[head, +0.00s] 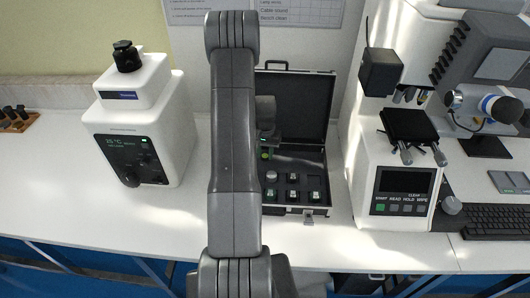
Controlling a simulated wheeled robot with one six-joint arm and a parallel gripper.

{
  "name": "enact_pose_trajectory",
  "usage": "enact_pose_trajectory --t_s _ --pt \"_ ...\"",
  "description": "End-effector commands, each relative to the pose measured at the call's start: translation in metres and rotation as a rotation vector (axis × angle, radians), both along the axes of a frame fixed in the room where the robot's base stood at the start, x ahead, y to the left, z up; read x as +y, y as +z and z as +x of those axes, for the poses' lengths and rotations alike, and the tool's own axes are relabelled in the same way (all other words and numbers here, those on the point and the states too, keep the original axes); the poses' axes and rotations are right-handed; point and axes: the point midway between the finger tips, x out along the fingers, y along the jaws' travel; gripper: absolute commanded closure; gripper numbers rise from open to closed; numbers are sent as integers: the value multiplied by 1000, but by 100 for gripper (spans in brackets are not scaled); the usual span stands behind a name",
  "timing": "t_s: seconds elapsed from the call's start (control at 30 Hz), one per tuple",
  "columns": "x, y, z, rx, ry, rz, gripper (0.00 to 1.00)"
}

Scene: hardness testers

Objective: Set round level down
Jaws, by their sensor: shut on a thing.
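My gripper (267,140) is partly hidden behind my own arm, over the left part of the open black case (317,120). A small round level (265,155) with a bright green spot shows just below the gripper, which is shut on it. The fingers are too small and too covered to make out. I cannot tell whether the level touches the case floor or hangs above it.
The case holds several small test blocks (292,195) in dark foam. A white tester with a dial (140,120) stands at left, a white microscope tester (385,185) at right. A wooden rack (18,122) is far left. The white bench (110,225) is clear in front.

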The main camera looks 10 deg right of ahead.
Motion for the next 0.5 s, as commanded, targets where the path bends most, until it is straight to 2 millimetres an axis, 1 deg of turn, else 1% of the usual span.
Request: enact_pose_trajectory --t_s 0.13,0.17,0.2,0.27,0.5 --pt "0 -4 0 0 0 0 93" --pt "0 -4 0 0 0 0 69" --pt "0 -3 0 0 0 0 61" --pt "0 -3 0 0 0 0 49" --pt "0 -3 0 0 0 0 49"
